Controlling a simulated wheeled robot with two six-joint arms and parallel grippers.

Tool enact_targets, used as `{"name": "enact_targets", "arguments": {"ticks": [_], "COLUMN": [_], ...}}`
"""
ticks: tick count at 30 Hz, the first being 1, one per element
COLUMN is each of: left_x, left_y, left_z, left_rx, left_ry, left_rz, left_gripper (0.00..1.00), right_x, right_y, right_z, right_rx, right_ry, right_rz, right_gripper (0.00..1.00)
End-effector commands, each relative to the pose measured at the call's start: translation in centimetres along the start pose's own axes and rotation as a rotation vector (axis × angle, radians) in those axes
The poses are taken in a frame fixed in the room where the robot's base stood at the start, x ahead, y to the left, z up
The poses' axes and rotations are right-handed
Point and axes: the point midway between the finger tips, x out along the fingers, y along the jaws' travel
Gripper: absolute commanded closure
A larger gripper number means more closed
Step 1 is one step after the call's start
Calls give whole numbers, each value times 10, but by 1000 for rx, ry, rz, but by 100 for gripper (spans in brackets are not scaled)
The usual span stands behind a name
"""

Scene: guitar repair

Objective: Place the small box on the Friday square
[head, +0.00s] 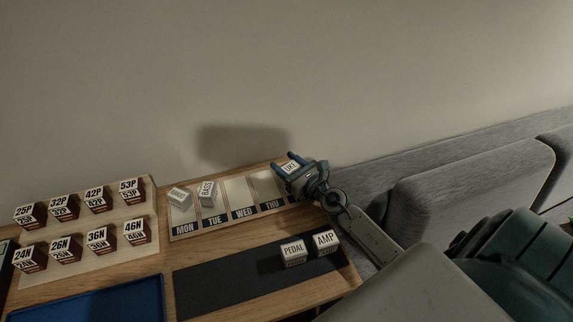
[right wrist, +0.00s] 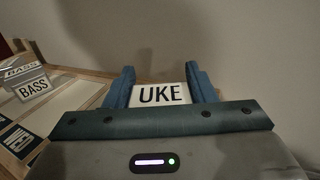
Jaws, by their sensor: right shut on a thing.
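My right gripper (head: 288,164) is shut on a small white box labelled UKE (head: 291,167), at the right end of the weekday board (head: 178,236). In the right wrist view the UKE box (right wrist: 160,95) sits between the two blue fingers (right wrist: 160,88). The board shows squares marked MON, TUE, WED and THU (head: 272,204). The Friday square is hidden behind my right gripper and arm. I cannot tell whether the box touches the board. My left gripper is not in view.
One white box lies on the MON square (head: 179,197) and the BASS box (head: 208,192) on TUE. PEDAL (head: 293,252) and AMP (head: 325,241) boxes sit on a black mat (head: 225,285). Several numbered boxes stand on a pale board at left. A blue tray (head: 100,302) is in front. A grey sofa (head: 465,190) is at right.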

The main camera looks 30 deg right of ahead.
Motion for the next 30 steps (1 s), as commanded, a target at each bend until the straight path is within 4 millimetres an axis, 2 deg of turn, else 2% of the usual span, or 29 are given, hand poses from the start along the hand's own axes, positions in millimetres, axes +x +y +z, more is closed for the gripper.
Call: {"name": "enact_targets", "arguments": {"ticks": [2, 3, 5, 6, 17, 20, 30], "left_x": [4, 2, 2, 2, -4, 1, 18], "left_y": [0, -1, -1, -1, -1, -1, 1], "left_z": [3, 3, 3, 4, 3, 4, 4], "left_rx": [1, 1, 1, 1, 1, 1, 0], "left_ry": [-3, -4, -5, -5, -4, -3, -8], "left_rz": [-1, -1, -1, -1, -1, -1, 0], "left_gripper": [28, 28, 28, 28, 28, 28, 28], "right_x": [0, 0, 0, 0, 0, -13, -79], "right_y": [0, 0, 0, 0, 0, 0, 0], "right_z": [-4, -2, -2, -2, 4, -1, -3], "right_rx": [0, 0, 0, 0, 0, -2, -3], "right_ry": [0, 0, 0, 0, 0, 2, 4], "right_rz": [0, 0, 0, 0, 0, 0, 4], "right_gripper": [73, 42, 30, 28, 28, 28, 28]}}
